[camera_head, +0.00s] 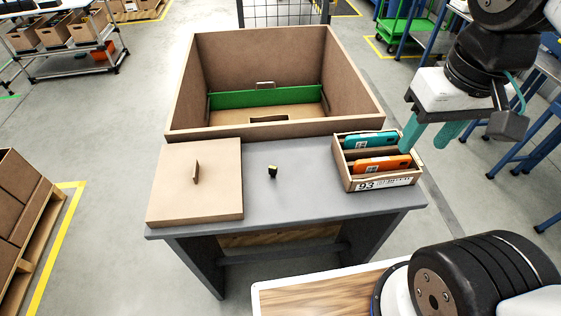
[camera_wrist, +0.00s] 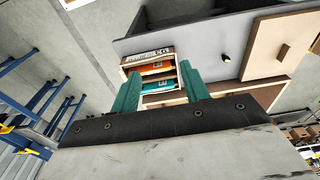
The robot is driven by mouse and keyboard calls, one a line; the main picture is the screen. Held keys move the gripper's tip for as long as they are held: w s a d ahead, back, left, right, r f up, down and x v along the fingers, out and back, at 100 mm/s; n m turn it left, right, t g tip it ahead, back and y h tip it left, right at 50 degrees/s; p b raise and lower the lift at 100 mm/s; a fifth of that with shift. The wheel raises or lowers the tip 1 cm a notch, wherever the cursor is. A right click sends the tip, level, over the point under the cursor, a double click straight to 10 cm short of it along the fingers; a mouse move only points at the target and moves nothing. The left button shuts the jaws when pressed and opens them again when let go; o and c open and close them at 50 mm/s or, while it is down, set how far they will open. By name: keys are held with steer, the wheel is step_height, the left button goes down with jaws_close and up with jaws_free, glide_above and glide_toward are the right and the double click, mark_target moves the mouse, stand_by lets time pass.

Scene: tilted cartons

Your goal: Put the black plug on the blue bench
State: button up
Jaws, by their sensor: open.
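The small black plug (camera_head: 272,171), with a yellowish part, rests on the grey bench top (camera_head: 300,200), between a wooden lid and a small carton. It also shows in the wrist view (camera_wrist: 226,59). A blue-framed bench (camera_head: 545,125) stands at the right; whether it is the task's blue bench I cannot tell. My gripper (camera_head: 426,142) has teal fingers spread apart with nothing between them. It hangs above and to the right of the carton, well away from the plug. In the wrist view my gripper (camera_wrist: 159,72) shows with the carton beyond its fingertips.
The small carton (camera_head: 378,184) marked 93 holds teal and orange packs. A flat tan lid (camera_head: 195,205) with an upright handle covers the bench's left side. A large open box (camera_head: 186,90) with a green strip inside stands behind. Bare bench surrounds the plug.

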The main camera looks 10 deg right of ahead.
steer(key=w+a+f+m, duration=0.1)
steer(key=w+a+f, duration=0.2)
steer(key=w+a, duration=0.35)
steer(key=m+g, duration=0.1)
steer(key=m, duration=0.3)
glide_above(273, 167)
step_height(273, 167, down, 15)
steer(key=shift+w+f, duration=0.1)
step_height(273, 167, down, 7)
steer(key=shift+f, duration=0.55)
jaws_close()
